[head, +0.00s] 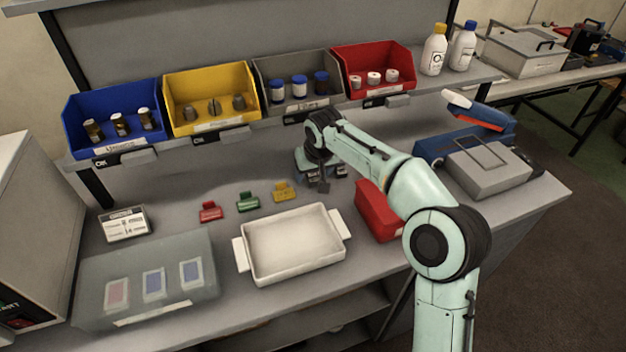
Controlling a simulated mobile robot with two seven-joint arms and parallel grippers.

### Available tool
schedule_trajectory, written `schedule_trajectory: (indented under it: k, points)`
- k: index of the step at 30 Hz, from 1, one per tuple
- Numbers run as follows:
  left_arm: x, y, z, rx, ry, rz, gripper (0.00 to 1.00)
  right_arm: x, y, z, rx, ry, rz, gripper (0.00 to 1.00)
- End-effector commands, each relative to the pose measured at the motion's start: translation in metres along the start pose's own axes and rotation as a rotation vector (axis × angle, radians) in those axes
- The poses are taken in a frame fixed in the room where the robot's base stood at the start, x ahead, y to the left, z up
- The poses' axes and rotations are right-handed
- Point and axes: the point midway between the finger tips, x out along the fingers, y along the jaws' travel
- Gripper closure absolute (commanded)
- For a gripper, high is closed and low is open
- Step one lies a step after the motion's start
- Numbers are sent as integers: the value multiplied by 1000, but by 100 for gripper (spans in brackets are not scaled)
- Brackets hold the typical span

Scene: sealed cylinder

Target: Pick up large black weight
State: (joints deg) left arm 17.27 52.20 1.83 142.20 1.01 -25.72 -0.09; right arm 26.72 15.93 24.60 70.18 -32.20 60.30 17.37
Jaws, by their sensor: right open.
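My right arm reaches in from the lower right, over the bench. Its gripper (321,181) points down near the back of the bench, below the grey bin, and is open. Small dark shapes with pale marks show right behind and beside the fingers, partly hidden by them. I cannot tell whether one of these is the large black weight. Several dark grey knob-like pieces (214,107) sit in the yellow bin (205,78) on the shelf. My left gripper is not in view.
A white tray (245,262), a red box (372,212) and small red, green and yellow clips (247,202) are on the bench. A blue bin (90,105), grey bin (265,100) and red bin (350,60) line the shelf above. A grey case (490,172) stands right.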

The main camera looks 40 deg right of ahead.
Motion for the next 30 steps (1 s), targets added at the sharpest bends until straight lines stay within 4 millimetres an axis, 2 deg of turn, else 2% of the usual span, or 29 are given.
schedule_trajectory:
  k: [5,6,12,23,26,30]
  points:
    - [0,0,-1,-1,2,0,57,0,0,0,0,2,0,32]
    - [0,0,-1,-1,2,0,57,0,0,0,0,1,0,35]
    - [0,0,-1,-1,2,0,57,0,0,0,1,1,0,99]
    - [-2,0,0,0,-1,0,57,-4,0,-3,1,4,-1,100]
    - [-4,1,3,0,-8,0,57,-12,0,-6,1,5,-1,100]
    - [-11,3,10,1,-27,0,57,-34,-1,-15,2,7,-2,100]
